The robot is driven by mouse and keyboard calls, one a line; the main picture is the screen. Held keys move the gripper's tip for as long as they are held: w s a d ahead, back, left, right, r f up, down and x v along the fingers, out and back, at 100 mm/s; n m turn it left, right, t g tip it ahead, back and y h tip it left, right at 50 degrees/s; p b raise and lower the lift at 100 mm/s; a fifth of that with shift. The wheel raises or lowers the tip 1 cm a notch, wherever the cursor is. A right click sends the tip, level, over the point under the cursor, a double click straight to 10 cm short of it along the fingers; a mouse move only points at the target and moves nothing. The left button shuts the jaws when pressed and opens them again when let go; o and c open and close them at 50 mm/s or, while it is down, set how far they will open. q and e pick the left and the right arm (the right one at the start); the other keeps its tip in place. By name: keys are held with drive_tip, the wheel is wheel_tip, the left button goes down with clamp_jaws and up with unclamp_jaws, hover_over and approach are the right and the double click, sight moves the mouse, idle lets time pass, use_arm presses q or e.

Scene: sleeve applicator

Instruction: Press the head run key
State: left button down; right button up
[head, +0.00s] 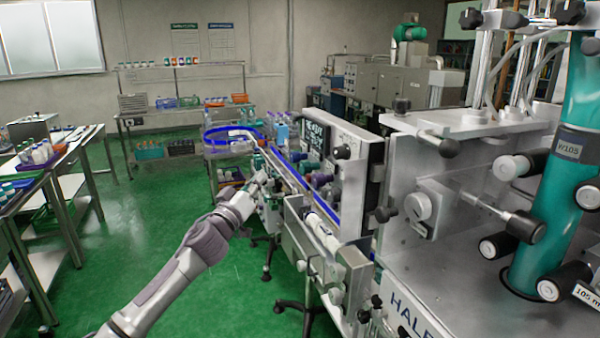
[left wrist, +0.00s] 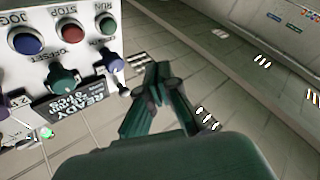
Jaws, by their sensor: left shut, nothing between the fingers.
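In the left wrist view a white control panel (left wrist: 75,88) fills the upper left, with its lettering upside down. Its green key (left wrist: 107,26) is labelled RUN, beside a red STOP key (left wrist: 71,36) and a blue JOG key (left wrist: 26,41). My left gripper (left wrist: 158,72) is shut and empty, its fingertips apart from the panel in the picture, to the right of and below the RUN key. In the head view my left gripper (head: 262,178) is beside the conveyor line; the keys cannot be made out there. My right gripper is not in view.
The sleeve machine (head: 450,180) fills the right of the head view. A steel table (head: 60,165) stands at left, with open green floor (head: 165,200) between.

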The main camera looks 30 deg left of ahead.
use_arm(q)
drive_tip(key=w+d, duration=0.4)
drive_tip(key=w, duration=0.1)
drive_tip(key=shift+w+d, duration=0.3)
drive_tip(key=shift+d, duration=0.1)
drive_tip(key=shift+w+d, duration=0.1)
idle(1.2)
drive_tip(key=shift+w+d, duration=0.15)
drive_tip(key=shift+w, duration=0.05)
